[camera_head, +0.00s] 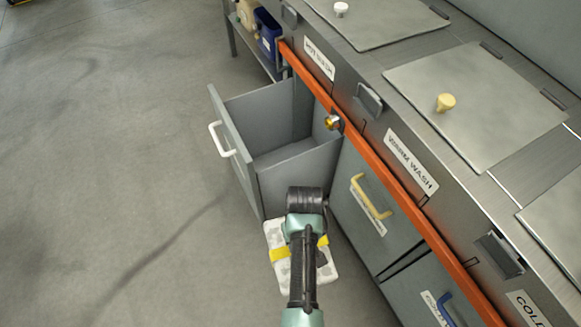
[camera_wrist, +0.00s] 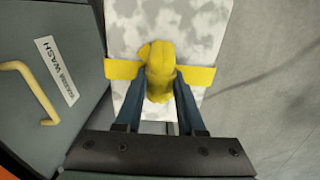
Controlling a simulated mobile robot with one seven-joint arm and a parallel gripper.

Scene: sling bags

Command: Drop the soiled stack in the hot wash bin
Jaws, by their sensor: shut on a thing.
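The soiled stack (camera_head: 277,238) is a whitish block with grey stains and a yellow band around it. In the wrist view the stack (camera_wrist: 203,30) hangs from a bunched yellow knot, and my gripper (camera_wrist: 160,95) is shut on that knot. In the head view my gripper (camera_head: 305,245) and arm cover part of the stack. The hot wash bin (camera_head: 300,165) is a grey pull-out drawer with a white handle, standing open under the label HOT WASH (camera_head: 319,60). Its visible floor is bare. The stack is outside the bin, beside its near side wall.
The warm wash bin (camera_head: 372,215) with a yellow handle is closed right of the open drawer; it also shows in the wrist view (camera_wrist: 45,100). An orange rail (camera_head: 385,170) runs along the counter front. Bottles stand on a shelf (camera_head: 250,45) behind.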

